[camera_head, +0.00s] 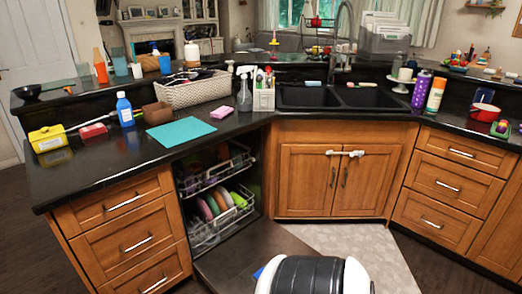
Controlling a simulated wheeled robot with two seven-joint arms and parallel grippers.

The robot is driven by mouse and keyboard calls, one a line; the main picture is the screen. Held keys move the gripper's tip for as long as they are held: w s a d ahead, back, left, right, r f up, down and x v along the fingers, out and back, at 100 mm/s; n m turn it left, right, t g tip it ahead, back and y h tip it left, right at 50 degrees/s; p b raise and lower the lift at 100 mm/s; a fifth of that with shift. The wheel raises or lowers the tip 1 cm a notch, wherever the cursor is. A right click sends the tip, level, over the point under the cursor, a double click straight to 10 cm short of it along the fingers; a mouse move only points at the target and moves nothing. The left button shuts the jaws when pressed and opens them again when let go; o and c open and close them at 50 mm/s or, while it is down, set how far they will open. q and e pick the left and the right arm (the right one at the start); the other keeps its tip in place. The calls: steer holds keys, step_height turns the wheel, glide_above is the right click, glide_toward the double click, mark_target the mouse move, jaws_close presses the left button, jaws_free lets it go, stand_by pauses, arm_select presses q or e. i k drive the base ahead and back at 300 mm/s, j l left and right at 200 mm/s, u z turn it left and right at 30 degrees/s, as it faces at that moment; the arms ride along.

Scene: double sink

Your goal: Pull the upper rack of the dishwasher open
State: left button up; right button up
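The dishwasher stands under the counter left of the sink, its door (232,262) folded down flat. Its upper rack (212,178) is a grey wire rack inside the dark opening, with a few dim dishes that are hard to make out. It seems to sit mostly within the opening; how far out it is I cannot tell exactly. The lower rack (222,228) below it holds several colored plates (212,205). Neither of my grippers shows in the head view. A black and white part at the bottom middle is likely mine.
Wooden drawers (124,236) flank the dishwasher on the left, and a sink cabinet (325,180) stands on the right. The counter above carries a teal mat (180,131), a spray bottle (244,94) and a wicker basket (190,92). A pale rug (350,245) lies on the floor.

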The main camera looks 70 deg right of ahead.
mark_target(246, 155)
steer(key=i+z, duration=0.15)
steer(key=z, duration=0.3)
steer(key=i+z, duration=0.2)
steer(key=z, duration=0.25)
steer(key=i+z, duration=0.15)
steer(key=z, duration=0.25)
steer(key=i+j+z, duration=0.15)
steer(key=z, duration=0.3)
steer(key=i+j+z, duration=0.1)
steer(key=z, duration=0.35)
steer(key=i+j+z, duration=0.1)
steer(key=j+z, duration=0.15)
steer(key=z, duration=0.2)
